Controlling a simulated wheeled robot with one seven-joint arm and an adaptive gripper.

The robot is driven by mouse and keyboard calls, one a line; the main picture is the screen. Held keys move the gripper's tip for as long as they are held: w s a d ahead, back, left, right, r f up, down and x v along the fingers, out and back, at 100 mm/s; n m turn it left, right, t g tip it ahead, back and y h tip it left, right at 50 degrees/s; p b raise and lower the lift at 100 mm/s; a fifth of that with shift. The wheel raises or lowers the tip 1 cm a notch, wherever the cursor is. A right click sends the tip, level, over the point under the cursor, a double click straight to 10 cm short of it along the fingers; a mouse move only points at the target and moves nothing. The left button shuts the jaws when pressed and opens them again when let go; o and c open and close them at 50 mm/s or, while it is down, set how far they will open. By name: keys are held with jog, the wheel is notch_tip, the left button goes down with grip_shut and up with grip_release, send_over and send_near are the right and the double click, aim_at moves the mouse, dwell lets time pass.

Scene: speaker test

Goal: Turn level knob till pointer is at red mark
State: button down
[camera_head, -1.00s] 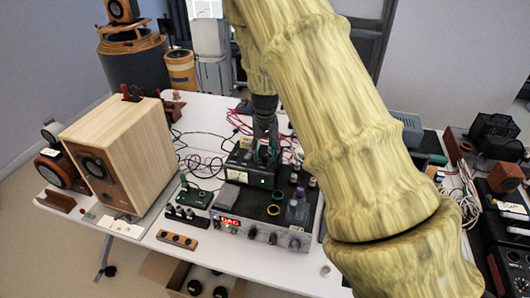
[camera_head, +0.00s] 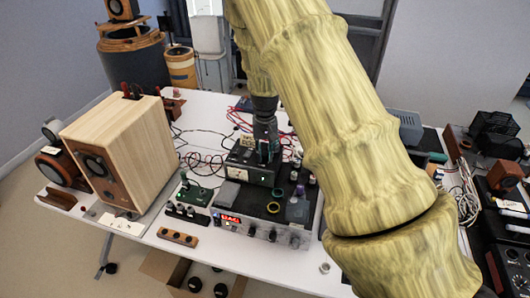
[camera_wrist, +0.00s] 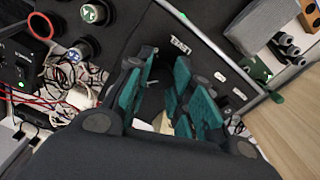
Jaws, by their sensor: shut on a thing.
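My gripper (camera_head: 266,154) points down at the top of a black box (camera_head: 236,169) on the white table. The wrist view shows its teal-padded fingers (camera_wrist: 166,100) close around a dark thing, mostly hidden between them. I take this to be the level knob, but its shape is not clear. The dark panel (camera_wrist: 208,62) around the fingers carries a white label reading "TEST" (camera_wrist: 181,45) and smaller white labels. I cannot make out the pointer or a red mark in either view.
A wooden speaker (camera_head: 122,150) stands to the left. A grey-fronted unit with a red display (camera_head: 231,218) is in front of the box, with small jars and rings on top. Cables (camera_head: 203,160) lie behind. My arm covers much of the right side.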

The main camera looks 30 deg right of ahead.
aim_at(265, 154)
jog(key=shift+m, duration=0.3)
jog(key=c, duration=1.2)
grip_release()
notch_tip(265, 154, up, 12)
